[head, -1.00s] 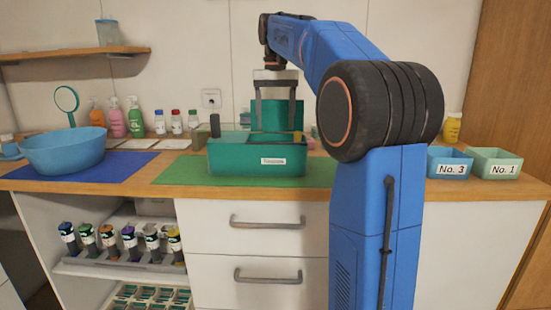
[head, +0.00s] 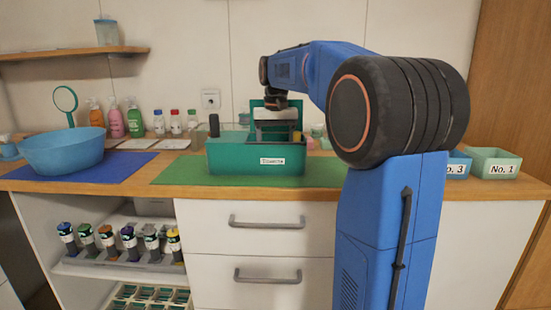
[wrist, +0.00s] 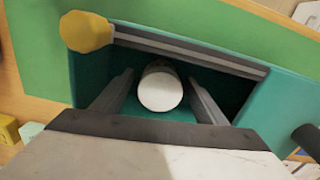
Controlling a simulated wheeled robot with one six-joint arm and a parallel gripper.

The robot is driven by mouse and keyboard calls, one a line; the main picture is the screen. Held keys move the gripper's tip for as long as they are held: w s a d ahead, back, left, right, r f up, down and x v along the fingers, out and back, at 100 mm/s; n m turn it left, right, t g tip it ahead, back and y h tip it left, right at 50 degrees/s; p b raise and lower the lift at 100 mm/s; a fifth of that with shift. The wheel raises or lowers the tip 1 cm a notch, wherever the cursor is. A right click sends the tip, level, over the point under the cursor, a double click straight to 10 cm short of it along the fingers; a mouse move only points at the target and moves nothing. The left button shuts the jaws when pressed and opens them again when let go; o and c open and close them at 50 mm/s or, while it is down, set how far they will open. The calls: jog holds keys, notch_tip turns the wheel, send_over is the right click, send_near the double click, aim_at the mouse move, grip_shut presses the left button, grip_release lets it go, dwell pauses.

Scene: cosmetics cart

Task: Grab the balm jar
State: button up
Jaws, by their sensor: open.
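A white round-topped jar, which looks like the balm jar (wrist: 160,88), stands inside the teal box (head: 232,157) in the wrist view. The box's front wall hides the jar in the head view. My gripper (wrist: 162,78) is open, with one grey finger on each side of the jar. Visible gaps separate the fingers from it. In the head view my gripper (head: 275,133) is down at the box, its fingertips hidden behind the front wall.
The box stands on a green mat (head: 175,172) and has a grey rail and a yellow knob (wrist: 86,32) near its rim. A blue bowl (head: 62,152) is at left. Pump bottles (head: 116,120) stand behind. Small bins (head: 492,163) are at right.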

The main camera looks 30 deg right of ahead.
jog(key=shift+c, duration=0.2)
jog(key=c, duration=1.1)
